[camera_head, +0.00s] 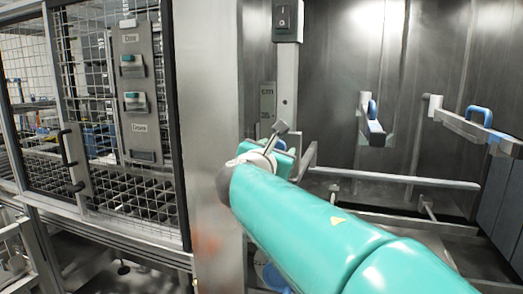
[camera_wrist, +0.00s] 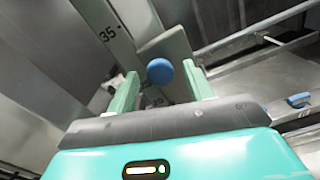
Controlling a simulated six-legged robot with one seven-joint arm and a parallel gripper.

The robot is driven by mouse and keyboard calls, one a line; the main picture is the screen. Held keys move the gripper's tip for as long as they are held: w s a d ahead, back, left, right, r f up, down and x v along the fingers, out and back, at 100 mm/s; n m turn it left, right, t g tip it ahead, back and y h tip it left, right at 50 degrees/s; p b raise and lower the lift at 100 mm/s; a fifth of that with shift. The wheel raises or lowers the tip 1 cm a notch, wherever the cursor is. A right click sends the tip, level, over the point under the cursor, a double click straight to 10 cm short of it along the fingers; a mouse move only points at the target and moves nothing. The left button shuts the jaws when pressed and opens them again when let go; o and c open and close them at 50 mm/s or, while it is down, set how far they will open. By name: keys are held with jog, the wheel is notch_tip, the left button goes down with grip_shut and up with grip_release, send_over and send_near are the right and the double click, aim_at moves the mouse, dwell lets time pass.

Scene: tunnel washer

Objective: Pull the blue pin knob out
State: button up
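The blue pin knob (camera_wrist: 160,71) is round and shows in the wrist view, in front of a grey metal bracket. My gripper (camera_wrist: 162,92) is open, with one green finger to the left of the knob and the other to the right. A gap shows on both sides, and I see no contact. In the head view my teal arm reaches up and left to the grey post, and its end hides the knob there. My gripper (camera_head: 276,150) is only partly visible in that view.
A post with a numbered scale (camera_head: 267,108) stands beside the arm's end. A mesh cage door (camera_head: 120,110) with a black handle (camera_head: 70,160) is at left. Metal arms with blue handles (camera_head: 480,116) stand at right. Metal rails (camera_head: 395,178) run across the lower right.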

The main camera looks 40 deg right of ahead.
grip_shut()
jog(key=shift+v, duration=1.05)
jog(key=shift+o, duration=0.2)
grip_release()
jog(key=shift+s+a, duration=0.1)
jog(key=shift+a, duration=0.05)
jog(key=v, duration=1.3)
jog(key=shift+a, duration=0.25)
jog(key=shift+s+f, duration=0.1)
